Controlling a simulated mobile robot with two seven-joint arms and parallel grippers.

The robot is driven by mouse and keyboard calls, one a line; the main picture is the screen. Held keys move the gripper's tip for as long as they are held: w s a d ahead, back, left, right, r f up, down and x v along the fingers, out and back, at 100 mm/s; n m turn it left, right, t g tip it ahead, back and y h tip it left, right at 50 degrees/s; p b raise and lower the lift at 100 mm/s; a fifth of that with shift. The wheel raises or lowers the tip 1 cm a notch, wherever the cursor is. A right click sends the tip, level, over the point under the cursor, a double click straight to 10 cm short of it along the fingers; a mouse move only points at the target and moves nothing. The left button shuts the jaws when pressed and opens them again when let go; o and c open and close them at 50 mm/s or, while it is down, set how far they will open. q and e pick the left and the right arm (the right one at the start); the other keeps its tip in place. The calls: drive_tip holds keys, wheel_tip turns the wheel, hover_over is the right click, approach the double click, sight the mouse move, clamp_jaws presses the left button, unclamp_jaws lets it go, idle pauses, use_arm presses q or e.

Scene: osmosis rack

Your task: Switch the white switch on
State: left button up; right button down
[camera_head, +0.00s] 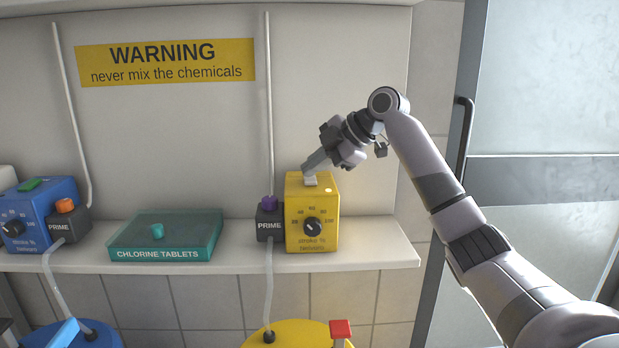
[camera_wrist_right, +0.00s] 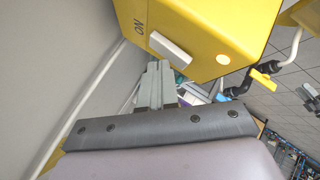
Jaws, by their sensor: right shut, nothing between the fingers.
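The white switch (camera_head: 310,181) is on top of the yellow dosing pump (camera_head: 325,238), which stands on the shelf. In the right wrist view the white switch (camera_wrist_right: 168,44) shows beside the printed word ON. A small pale round light (camera_wrist_right: 222,59) is on the same face. My right gripper (camera_head: 309,170) is shut and empty, its fingertips pointing down at the switch. In the wrist view the fingertips (camera_wrist_right: 158,68) are very close to one end of the switch; I cannot tell whether they touch it. My left gripper is not in view.
A PRIME block with a purple knob (camera_head: 269,203) adjoins the pump's left side. A teal chlorine tablets tray (camera_head: 187,240) and a blue pump (camera_head: 50,195) stand farther left on the shelf (camera_head: 375,250). The wall is close behind; a metal door is to the right.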

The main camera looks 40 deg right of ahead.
sight(315, 181)
drive_tip(key=r+p, duration=0.2)
drive_tip(key=r, duration=0.1)
drive_tip(key=r+p, duration=0.1)
drive_tip(key=shift+s+a+r, duration=0.15)
drive_tip(key=shift+s+r, duration=0.1)
drive_tip(key=shift+r, duration=0.15)
